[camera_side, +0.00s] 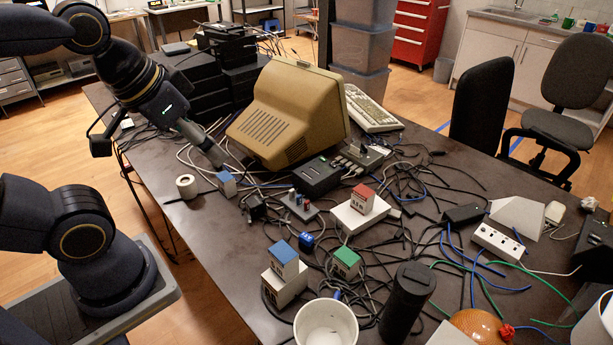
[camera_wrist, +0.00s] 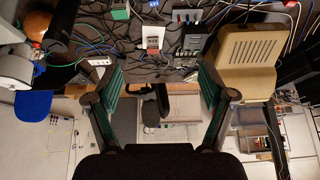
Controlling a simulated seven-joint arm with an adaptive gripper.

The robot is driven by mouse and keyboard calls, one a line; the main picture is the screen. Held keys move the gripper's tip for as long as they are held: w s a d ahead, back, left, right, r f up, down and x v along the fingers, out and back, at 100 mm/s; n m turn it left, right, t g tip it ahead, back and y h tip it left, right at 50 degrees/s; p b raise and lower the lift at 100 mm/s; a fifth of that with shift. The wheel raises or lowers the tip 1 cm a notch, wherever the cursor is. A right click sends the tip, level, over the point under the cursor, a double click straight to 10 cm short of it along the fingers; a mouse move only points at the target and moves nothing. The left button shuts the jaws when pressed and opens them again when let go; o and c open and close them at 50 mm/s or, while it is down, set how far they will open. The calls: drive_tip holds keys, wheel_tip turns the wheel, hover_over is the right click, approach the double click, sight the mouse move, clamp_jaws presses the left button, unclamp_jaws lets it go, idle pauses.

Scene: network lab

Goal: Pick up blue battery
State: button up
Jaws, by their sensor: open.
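Two white blocks with blue tops match the blue battery; I cannot tell which is meant. One blue-topped block (camera_side: 227,184) stands near the table's left edge, beside a tape roll. The other blue-topped block (camera_side: 284,262) stands nearer the camera, on or against another white block (camera_side: 283,287). My gripper (camera_side: 218,157) hangs on the left, just above and behind the first block in the side view; I cannot tell the exact gap. In the wrist view its fingers (camera_wrist: 160,88) are spread wide with nothing between them. Neither blue-topped block is clear in that view.
A red-topped block (camera_side: 362,197) and a green-topped block (camera_side: 346,263) stand on the cluttered table. A beige monitor (camera_side: 290,112) is right beside my gripper. Cables, a white cup (camera_side: 326,322) and a black cylinder (camera_side: 407,302) crowd the surface. The left front table edge is barer.

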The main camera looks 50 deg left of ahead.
drive_tip(key=c, duration=0.3)
